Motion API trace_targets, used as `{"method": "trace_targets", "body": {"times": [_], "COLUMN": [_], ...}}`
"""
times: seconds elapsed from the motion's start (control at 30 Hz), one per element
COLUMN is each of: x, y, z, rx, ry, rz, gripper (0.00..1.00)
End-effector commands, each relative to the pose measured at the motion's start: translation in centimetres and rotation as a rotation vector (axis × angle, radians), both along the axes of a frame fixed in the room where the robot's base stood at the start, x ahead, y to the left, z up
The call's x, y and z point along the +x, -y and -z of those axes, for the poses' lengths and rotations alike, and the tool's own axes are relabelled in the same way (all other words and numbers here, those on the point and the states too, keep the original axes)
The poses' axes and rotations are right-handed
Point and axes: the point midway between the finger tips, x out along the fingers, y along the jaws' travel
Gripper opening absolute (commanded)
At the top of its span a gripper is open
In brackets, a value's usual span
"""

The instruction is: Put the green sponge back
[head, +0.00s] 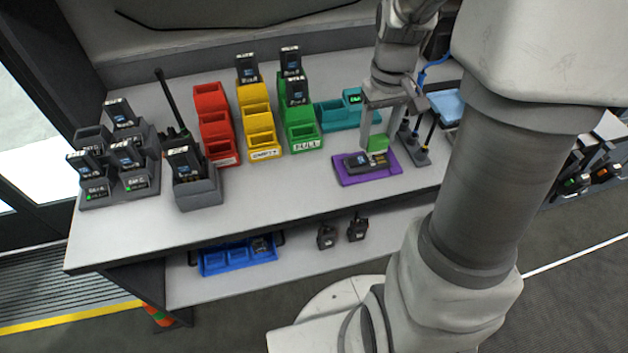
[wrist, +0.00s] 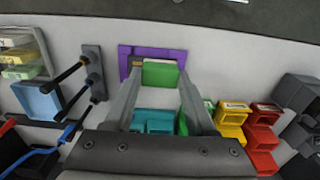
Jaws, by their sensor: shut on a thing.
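The green sponge (head: 377,144) is a small bright green block. My gripper (head: 376,142) is shut on it, with one finger at each side. The sponge is over the far part of a purple tray (head: 345,180); I cannot tell whether it touches anything below. In the wrist view the sponge (wrist: 160,75) sits between the tips of my gripper (wrist: 160,72), in front of the purple tray (wrist: 124,62). A dark battery-like block (head: 356,162) lies on the tray, close to the sponge; the sponge mostly hides it in the wrist view.
A dark stand with upright rods (head: 413,150) is close right of the tray. A teal bin (head: 333,116) is behind left. Green (head: 297,130), yellow (head: 262,140) and red (head: 217,130) bins stand further left. A light-blue tray (head: 448,107) is right. Bench front-left of the purple tray is clear.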

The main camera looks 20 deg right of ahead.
Motion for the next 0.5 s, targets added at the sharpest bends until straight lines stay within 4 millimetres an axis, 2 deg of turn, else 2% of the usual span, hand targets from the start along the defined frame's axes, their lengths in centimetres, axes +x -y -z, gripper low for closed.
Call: {"method": "trace_targets", "body": {"times": [0.3, 0.5], "x": [1.1, 1.8], "y": [-6.9, -10.1], "z": [4.4, 6.3], "rx": [0.001, 0.000], "ry": [-0.005, -0.002], "rz": [-0.008, -0.005], "gripper": [0.11, 0.11]}}
